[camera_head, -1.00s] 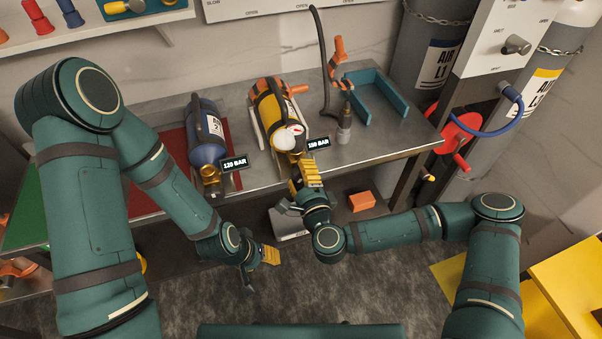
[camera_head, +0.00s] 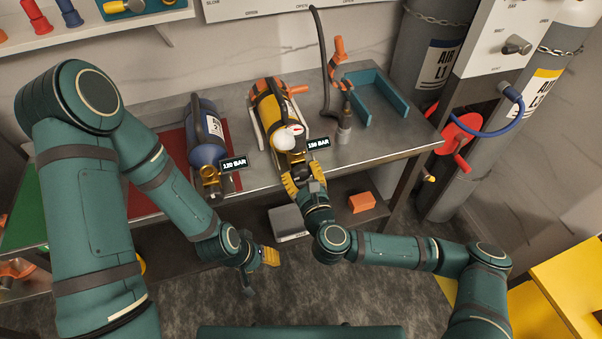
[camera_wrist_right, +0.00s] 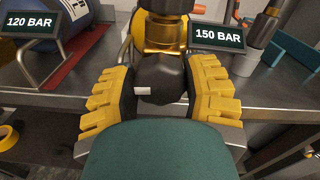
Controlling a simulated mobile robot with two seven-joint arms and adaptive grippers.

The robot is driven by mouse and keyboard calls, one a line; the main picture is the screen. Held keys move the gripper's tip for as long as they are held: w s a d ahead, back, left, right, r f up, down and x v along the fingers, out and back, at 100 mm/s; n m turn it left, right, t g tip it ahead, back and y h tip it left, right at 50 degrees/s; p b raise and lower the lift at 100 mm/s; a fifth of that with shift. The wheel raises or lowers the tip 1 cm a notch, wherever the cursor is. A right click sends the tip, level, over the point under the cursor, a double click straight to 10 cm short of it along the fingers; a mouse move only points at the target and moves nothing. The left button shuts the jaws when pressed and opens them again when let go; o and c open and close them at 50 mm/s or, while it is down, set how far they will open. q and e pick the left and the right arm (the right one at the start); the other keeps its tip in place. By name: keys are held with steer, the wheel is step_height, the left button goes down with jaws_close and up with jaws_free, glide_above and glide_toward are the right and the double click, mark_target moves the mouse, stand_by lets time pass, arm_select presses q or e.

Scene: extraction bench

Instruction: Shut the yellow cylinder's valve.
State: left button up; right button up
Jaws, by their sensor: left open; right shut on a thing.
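The yellow cylinder (camera_head: 269,112) lies on a white cradle on the metal bench, its valve end toward me, with a round gauge (camera_head: 288,137) on top. Its 150 BAR tag (camera_head: 318,143) stands just right of the valve. My right gripper (camera_head: 298,180) is at the valve end. In the right wrist view its yellow-padded fingers (camera_wrist_right: 159,88) are closed around the black valve knob (camera_wrist_right: 160,78), below the brass valve body (camera_wrist_right: 163,35). A small white mark shows on the knob. My left gripper (camera_head: 262,268) is open and empty, low in front of the bench.
A blue cylinder (camera_head: 206,140) with a 120 BAR tag (camera_head: 234,163) lies left on a red mat. A hose with an orange-handled fitting (camera_head: 340,75) and a teal tray (camera_head: 372,97) are at right. An orange block (camera_head: 361,202) sits on the lower shelf.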

steer(key=m, duration=0.5)
steer(key=shift+d+r+m, duration=0.1)
steer(key=shift+d+m, duration=0.1)
steer(key=shift+m, duration=0.1)
steer(key=m+b, duration=0.1)
steer(key=m, duration=0.3)
steer(key=shift+w, duration=0.1)
steer(key=m, duration=0.4)
steer(key=shift+d+m, duration=0.1)
steer(key=shift+m, duration=2.3)
steer(key=o, duration=1.2)
steer(key=shift+f, duration=0.2)
